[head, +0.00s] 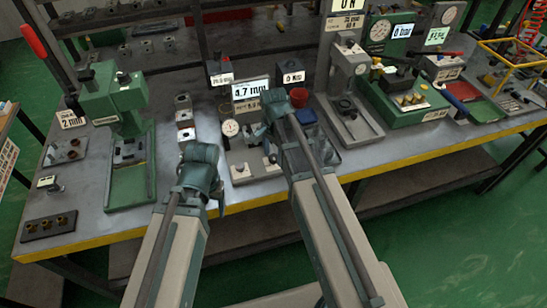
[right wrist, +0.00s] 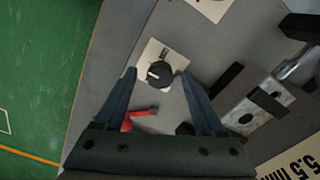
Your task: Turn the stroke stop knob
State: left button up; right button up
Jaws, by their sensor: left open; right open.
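The black round knob (right wrist: 157,75) with a white pointer line sits on a small white label plate (right wrist: 173,57) in the right wrist view. The plate's print is too small to read surely. My right gripper (right wrist: 158,72) is open, with one finger on each side of the knob and gaps to it. In the head view my right gripper (head: 277,103) is over the press station with a lit display (head: 250,88) that seems to read 4.7 mm; the knob is hidden there.
A red part (right wrist: 140,113) lies between the right fingers, below the knob. A metal block with black clamps (right wrist: 255,100) is close to the right finger. A dial gauge (head: 230,127) stands left of my right gripper. A green press (head: 112,98) stands at the left.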

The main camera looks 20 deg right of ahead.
grip_shut()
dwell(0.3)
jog(key=n, duration=0.4)
jog(key=shift+n, duration=0.4)
jog(key=n, duration=0.4)
jog(key=shift+n, duration=0.3)
jog(key=n, duration=0.4)
jog(key=shift+n, duration=0.3)
jog(key=n, duration=0.4)
jog(key=shift+n, duration=0.6)
